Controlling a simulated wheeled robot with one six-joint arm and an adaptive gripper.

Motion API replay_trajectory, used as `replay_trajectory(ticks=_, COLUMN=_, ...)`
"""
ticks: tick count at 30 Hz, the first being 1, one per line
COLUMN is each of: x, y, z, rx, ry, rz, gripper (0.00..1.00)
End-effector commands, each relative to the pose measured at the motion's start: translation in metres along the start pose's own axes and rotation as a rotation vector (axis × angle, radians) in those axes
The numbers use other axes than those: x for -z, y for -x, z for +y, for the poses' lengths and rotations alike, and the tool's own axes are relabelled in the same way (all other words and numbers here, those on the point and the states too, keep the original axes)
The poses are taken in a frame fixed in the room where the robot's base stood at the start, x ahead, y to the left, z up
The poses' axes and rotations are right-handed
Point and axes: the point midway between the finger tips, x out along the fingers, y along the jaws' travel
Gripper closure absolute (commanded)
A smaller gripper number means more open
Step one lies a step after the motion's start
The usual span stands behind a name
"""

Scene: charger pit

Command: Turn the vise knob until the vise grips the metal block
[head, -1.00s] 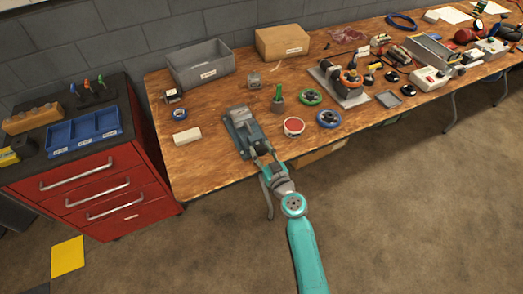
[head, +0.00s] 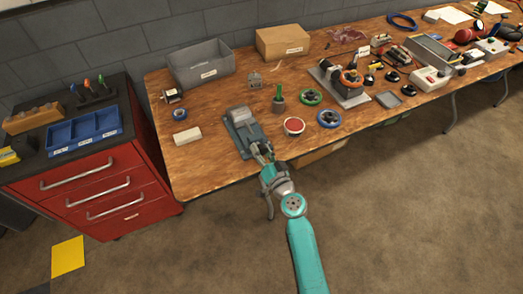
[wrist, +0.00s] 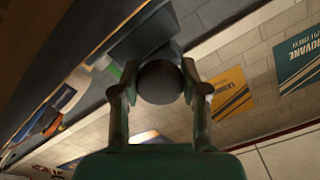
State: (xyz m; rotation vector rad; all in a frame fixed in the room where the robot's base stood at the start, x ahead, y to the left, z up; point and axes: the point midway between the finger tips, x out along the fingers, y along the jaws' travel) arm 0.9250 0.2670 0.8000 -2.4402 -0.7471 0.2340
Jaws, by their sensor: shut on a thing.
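The vise (head: 246,135) is grey-blue and sits at the front edge of the wooden table, left of the middle in the head view. A lighter grey block-like shape (head: 240,115) lies in its far part; I take it for the metal block, but cannot tell whether the jaws touch it. My gripper (head: 264,154) is at the vise's near end, at the table edge. In the wrist view the dark round vise knob (wrist: 160,82) is between the two fingers of my gripper (wrist: 158,88), which is shut on it. The knob hides most of the vise there.
A pale block (head: 187,136) and a blue tape roll (head: 180,114) lie left of the vise. A red-topped tin (head: 293,127), a green-handled tool in a cup (head: 278,103) and a blue ring (head: 328,118) stand right. A red drawer cabinet (head: 100,190) is further left.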

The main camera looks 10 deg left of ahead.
Motion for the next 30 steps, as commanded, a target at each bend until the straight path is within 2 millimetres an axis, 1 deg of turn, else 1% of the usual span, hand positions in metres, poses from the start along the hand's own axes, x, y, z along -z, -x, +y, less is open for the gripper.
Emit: replay_trajectory(ticks=30, x=0.0013, y=0.0, z=-0.0016, rx=0.0, ry=-0.964, rz=0.001, gripper=0.91)
